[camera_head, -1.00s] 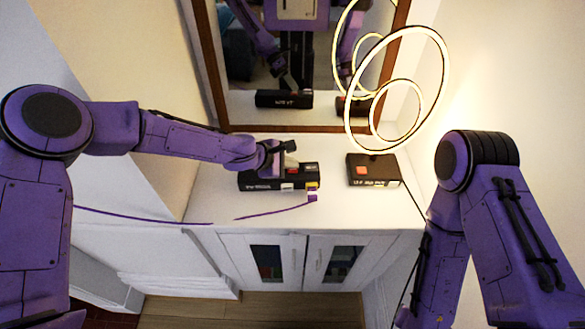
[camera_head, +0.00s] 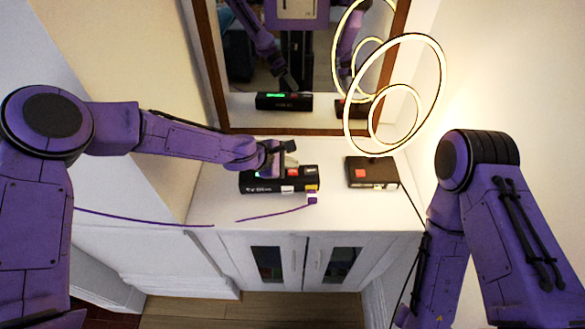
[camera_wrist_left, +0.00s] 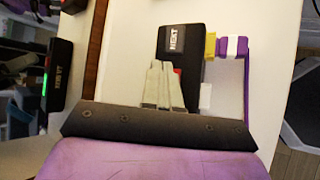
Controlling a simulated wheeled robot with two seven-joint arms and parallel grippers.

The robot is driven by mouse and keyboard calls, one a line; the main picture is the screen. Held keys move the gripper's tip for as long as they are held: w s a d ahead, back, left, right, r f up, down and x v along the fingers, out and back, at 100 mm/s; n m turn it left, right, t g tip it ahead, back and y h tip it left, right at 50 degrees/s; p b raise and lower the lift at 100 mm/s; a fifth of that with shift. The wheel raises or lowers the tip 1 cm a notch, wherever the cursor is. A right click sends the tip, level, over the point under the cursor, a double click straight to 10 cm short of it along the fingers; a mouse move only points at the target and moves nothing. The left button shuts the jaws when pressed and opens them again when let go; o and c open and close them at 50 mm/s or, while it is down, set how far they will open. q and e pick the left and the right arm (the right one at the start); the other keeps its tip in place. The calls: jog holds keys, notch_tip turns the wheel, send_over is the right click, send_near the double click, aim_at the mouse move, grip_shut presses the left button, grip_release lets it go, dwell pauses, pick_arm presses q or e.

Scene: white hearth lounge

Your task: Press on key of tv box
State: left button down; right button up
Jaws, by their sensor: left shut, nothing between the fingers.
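A black box (camera_head: 297,186) with white lettering on its front stands on the white cabinet top; it shows a red patch on top. In the left wrist view the same black box (camera_wrist_left: 190,35) carries a "NEXT" label. My left gripper (camera_head: 272,168) is over the left part of this box, its fingers (camera_wrist_left: 160,84) shut and empty. The fingers hide part of the box's top, and I cannot tell whether they touch a key. A small green glow shows beside the fingers, and a bright green light shows on the box's mirror reflection (camera_head: 284,101). My right gripper is out of view.
A second black box (camera_head: 371,172) with a red patch stands to the right. A yellow and purple plug (camera_wrist_left: 222,46) with a purple cable sits at the first box's end. A mirror (camera_head: 215,60) is behind, and a glowing ring lamp (camera_head: 441,75) stands at the right.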

aim_at(290, 173)
pick_arm(q)
notch_tip(290, 173, up, 5)
jog(key=p, duration=0.5)
jog(key=shift+f, duration=0.1)
dwell(0.3)
dwell(0.5)
